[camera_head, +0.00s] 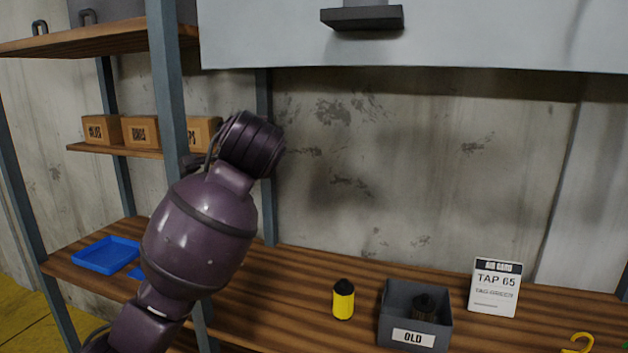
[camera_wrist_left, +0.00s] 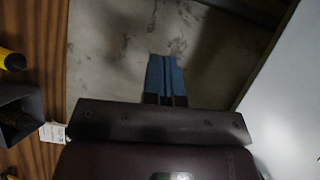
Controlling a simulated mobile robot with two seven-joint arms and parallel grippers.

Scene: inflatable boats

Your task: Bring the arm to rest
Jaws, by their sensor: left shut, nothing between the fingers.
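My left arm (camera_head: 200,235) comes up from the lower left in the head view, raised in front of the shelf post, with its wrist (camera_head: 252,144) above the worktop. In the left wrist view my left gripper (camera_wrist_left: 165,66) shows its two blue fingers side by side, shut with nothing between them. The fingers point toward the bare concrete wall and touch nothing that I can see. In the head view the fingers are mostly hidden behind the wrist. My right gripper is in neither view.
The wooden worktop (camera_head: 290,285) holds a yellow bottle (camera_head: 343,302), a grey box labelled OLD (camera_head: 414,339) and a TAP 65 sign (camera_head: 495,288). A blue tray (camera_head: 106,254) lies left. A shelf post (camera_head: 167,90) stands beside my arm. A grey cabinet (camera_head: 480,35) hangs above.

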